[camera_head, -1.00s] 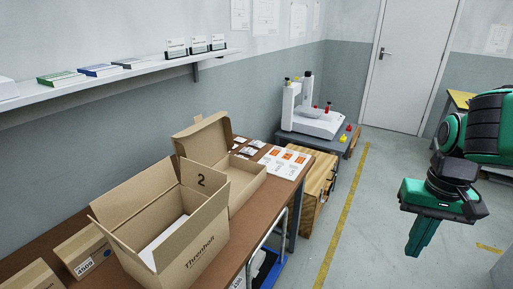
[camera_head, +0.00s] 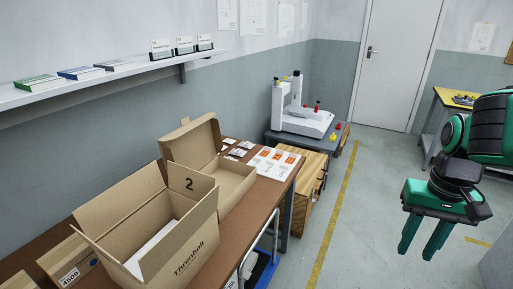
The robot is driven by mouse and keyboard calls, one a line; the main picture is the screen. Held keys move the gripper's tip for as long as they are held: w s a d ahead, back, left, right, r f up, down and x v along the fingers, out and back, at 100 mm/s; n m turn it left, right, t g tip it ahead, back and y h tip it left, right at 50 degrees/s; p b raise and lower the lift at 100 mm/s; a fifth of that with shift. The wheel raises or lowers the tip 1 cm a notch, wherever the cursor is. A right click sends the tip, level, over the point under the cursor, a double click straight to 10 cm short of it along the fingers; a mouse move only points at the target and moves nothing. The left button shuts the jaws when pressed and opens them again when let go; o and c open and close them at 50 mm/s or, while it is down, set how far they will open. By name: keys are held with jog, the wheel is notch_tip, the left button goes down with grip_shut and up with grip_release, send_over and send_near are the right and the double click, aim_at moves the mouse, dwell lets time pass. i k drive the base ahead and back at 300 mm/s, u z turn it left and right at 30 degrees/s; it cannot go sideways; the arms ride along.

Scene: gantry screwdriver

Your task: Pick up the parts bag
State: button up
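My gripper (camera_head: 417,254) hangs at the right of the view, pointing down over the grey floor. Its two green fingers are apart with nothing between them. It is well to the right of the brown table (camera_head: 231,228). Small flat white and dark packets (camera_head: 238,152) lie on the table's far part, beside an instruction sheet (camera_head: 274,161) with orange pictures. They may be parts bags, but they are too small to tell.
An open carton marked Threnholl (camera_head: 192,251) and an open box marked 2 (camera_head: 236,181) stand on the table. A white machine (camera_head: 303,122) sits on a grey stand beyond. A wooden crate (camera_head: 301,200) is beside the table. Floor between table and gripper is clear.

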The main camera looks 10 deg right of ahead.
aim_at(246, 144)
jog(key=z, duration=1.3)
jog(key=i, duration=3.3)
jog(key=u, duration=2.65)
